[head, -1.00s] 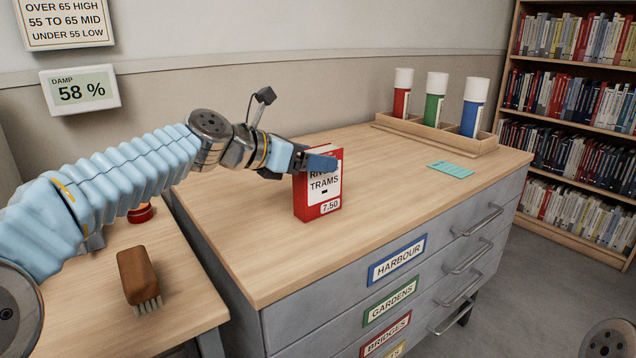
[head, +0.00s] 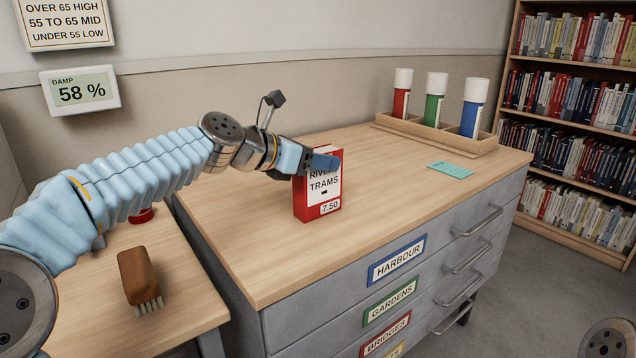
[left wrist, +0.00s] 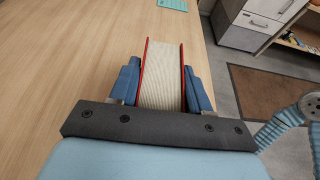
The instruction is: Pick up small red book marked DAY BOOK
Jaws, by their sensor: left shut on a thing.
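A red book (head: 306,206) with a white label reading "RIVER TRAMS" and "7.50" stands upright on the wooden top of the drawer cabinet (head: 255,265). The words "DAY BOOK" show nowhere in view. My left gripper (head: 318,162) is at the top of this book, its blue fingers on both sides, and covers part of the title. In the left wrist view the fingers (left wrist: 162,88) are shut on the book, against its red covers, with the pale page block (left wrist: 162,75) between them. My right gripper is out of view.
A wooden rack (head: 455,139) with red, green and blue tubes stands at the back of the cabinet. A teal card (head: 449,170) lies before it. A brush (head: 138,278) is on the lower left table. Bookshelves (head: 575,130) stand at right. The cabinet top around the book is clear.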

